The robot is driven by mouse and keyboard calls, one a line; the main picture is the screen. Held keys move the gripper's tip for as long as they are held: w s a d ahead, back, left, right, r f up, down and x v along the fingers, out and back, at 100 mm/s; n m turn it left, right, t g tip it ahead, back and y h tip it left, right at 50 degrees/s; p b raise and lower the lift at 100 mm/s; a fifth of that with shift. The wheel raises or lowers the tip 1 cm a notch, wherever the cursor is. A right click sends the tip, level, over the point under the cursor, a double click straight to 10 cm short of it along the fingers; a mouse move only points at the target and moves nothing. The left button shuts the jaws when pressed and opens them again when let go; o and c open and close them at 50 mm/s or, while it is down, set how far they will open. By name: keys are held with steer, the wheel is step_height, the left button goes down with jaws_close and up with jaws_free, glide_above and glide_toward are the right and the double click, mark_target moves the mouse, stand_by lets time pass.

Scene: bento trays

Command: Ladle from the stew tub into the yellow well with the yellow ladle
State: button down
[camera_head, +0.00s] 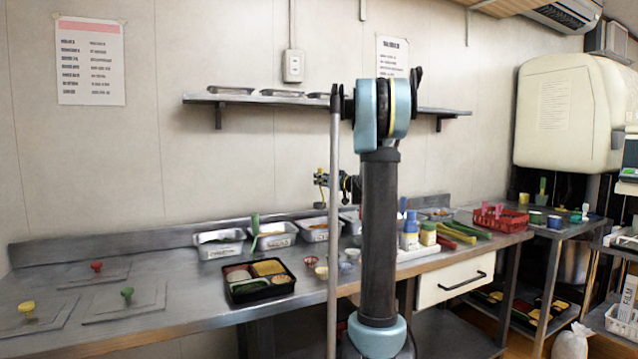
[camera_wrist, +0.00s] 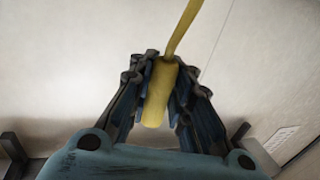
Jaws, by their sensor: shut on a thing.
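My gripper (camera_wrist: 160,95) is shut on the thick yellow handle of the yellow ladle (camera_wrist: 157,92); the thin shaft runs up out of the wrist view, and its bowl is not in that view. In the head view my gripper (camera_head: 328,180) is small, raised above the row of steel tubs, partly behind my own arm. Several steel tubs (camera_head: 221,252) stand along the back of the counter; their labels are too small to read, so I cannot tell which is the stew tub. The black bento tray (camera_head: 262,293) lies in front of them, with a yellow well (camera_head: 269,268) at its back right.
A green-handled utensil (camera_head: 255,232) stands in one tub. Small cups (camera_head: 311,261) sit right of the tray. Lids with red (camera_head: 96,266), green (camera_head: 127,295) and yellow (camera_head: 27,309) knobs lie at left. A wall shelf (camera_head: 250,99) hangs above. Bottles (camera_head: 410,232) stand right of my arm.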

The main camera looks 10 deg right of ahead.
mark_target(324, 206)
steer(key=shift+a+f, duration=0.1)
steer(key=shift+f, duration=5.7)
steer(key=shift+r, duration=5.05)
steer(key=shift+s, duration=0.1)
